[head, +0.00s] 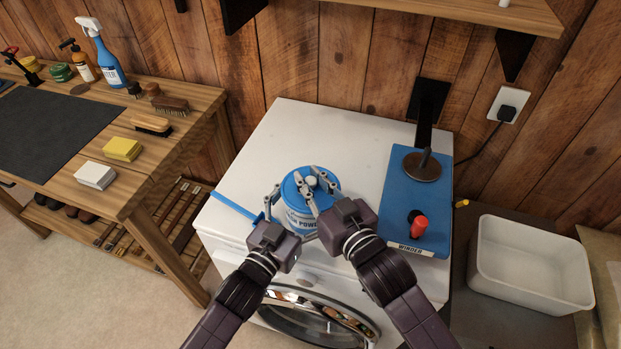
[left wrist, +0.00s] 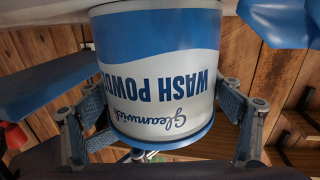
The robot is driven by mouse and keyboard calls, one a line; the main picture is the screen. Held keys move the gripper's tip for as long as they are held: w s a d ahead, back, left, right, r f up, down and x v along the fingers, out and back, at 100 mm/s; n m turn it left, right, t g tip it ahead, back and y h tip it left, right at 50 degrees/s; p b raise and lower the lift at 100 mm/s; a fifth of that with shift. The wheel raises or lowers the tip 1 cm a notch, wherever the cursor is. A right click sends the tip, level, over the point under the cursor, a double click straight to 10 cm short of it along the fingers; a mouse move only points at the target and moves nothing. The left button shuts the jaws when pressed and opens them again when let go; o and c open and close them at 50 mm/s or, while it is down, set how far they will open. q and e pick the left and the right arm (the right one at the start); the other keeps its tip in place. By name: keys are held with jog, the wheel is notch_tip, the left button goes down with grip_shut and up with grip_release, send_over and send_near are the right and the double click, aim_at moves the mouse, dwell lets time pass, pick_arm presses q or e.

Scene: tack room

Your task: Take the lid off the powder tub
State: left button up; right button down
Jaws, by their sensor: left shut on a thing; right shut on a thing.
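The powder tub (head: 298,217) is a white and blue round tub labelled wash powder, upright on the white washing machine. Its blue lid (head: 293,184) has a pale knob on top and appears seated on the rim. My left gripper (head: 280,208) is shut around the tub's side. In the left wrist view the tub (left wrist: 160,75) appears upside down between the fingers, with the blue lid edge (left wrist: 165,140) at the bottom. My right gripper (head: 317,184) is above the lid, shut on its knob, and partly hides the tub and lid.
The washing machine top (head: 330,130) is clear behind the tub. A blue handled thing (head: 237,207) lies left of the tub. A blue winder board (head: 397,192) with a red knob stands at right. A white bin (head: 530,262) is farther right, a workbench (head: 160,170) left.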

aim_at(311, 180)
pick_arm(q)
jog(key=shift+r, duration=0.15)
pick_arm(e)
jog(key=shift+r, duration=0.15)
jog(key=shift+r, duration=0.95)
jog(key=shift+r, duration=0.1)
jog(key=shift+r, duration=1.9)
pick_arm(q)
jog(key=o, duration=1.6)
